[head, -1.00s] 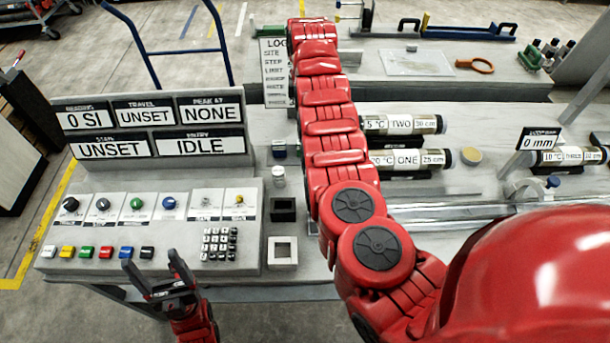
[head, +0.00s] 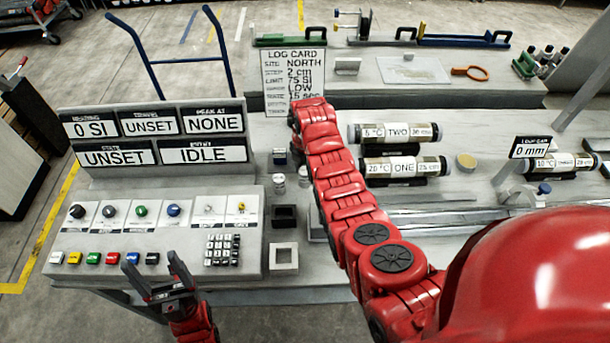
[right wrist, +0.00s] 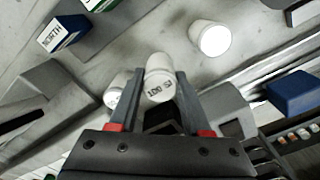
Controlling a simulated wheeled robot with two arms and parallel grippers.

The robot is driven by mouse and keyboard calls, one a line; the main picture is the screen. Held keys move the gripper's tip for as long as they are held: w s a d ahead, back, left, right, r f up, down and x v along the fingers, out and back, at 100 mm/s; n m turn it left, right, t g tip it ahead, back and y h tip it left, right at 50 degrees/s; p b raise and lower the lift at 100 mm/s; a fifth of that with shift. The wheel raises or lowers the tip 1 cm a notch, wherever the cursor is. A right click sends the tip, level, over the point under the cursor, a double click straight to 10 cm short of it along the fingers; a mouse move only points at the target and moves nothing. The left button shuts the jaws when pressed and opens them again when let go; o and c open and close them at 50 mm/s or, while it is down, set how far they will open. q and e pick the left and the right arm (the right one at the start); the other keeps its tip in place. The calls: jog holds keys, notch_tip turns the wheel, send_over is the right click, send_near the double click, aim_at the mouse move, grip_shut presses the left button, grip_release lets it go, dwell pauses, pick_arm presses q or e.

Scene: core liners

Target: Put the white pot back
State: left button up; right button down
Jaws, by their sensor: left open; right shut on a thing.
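A white pot marked "100 SI" (right wrist: 158,82) stands between the fingers of my right gripper (right wrist: 160,75), which is shut on it in the right wrist view. A second white pot (right wrist: 115,92) is just left of the fingers. A round white object (right wrist: 210,38) lies beyond to the right. In the head view a small pot (head: 279,183) stands left of my right arm and another (head: 304,178) shows at the arm's edge. My right gripper is mostly hidden behind the arm there. My left gripper (head: 150,268) is open and empty before the control panel.
A dark square holder (head: 284,216) and a pale square frame (head: 284,259) sit right of the control panel (head: 150,235). Labelled core tubes (head: 395,133) lie to the right. The log card (head: 293,80) stands behind.

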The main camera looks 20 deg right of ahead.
aim_at(305, 177)
jog(key=shift+f, duration=0.25)
notch_tip(305, 177, down, 2)
jog(key=shift+f+p, duration=0.25)
jog(key=shift+p, duration=0.25)
jog(key=shift+f, duration=0.15)
jog(key=shift+f, duration=0.2)
jog(key=shift+c, duration=1.8)
grip_release()
jog(key=shift+r, duration=0.15)
